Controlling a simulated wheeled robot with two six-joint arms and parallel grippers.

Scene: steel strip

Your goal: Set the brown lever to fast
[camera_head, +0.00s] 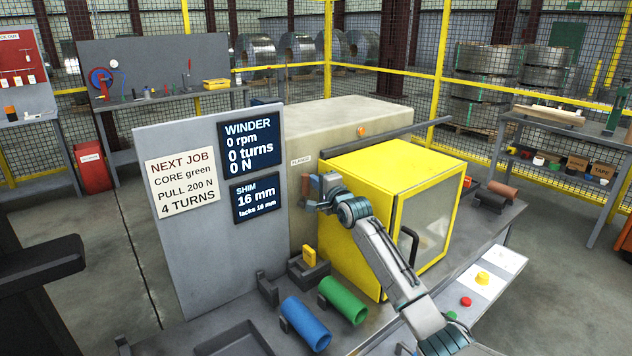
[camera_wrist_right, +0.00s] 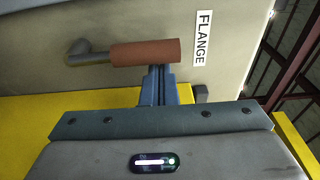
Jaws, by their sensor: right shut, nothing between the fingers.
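A lever with a brown grip (camera_wrist_right: 145,52) and a grey metal arm stands out from the beige machine face beside the FLANGE label (camera_wrist_right: 203,38). In the right wrist view the grip lies sideways, with its metal end to the left. In the head view the brown grip (camera_head: 305,185) shows small, just left of my gripper. My right gripper (camera_head: 318,192) is shut and empty. Its blue fingertips (camera_wrist_right: 160,72) are at the grip's near edge; I cannot tell whether they touch. No fast mark is legible. My left gripper is not in view.
A yellow guard box (camera_head: 360,200) with a clear door stands right beside my right arm. A grey panel (camera_head: 235,230) carries the job and winder signs. Blue (camera_head: 305,322) and green (camera_head: 343,300) cores lie on the bench front. A small yellow-handled part (camera_head: 309,256) stands behind them.

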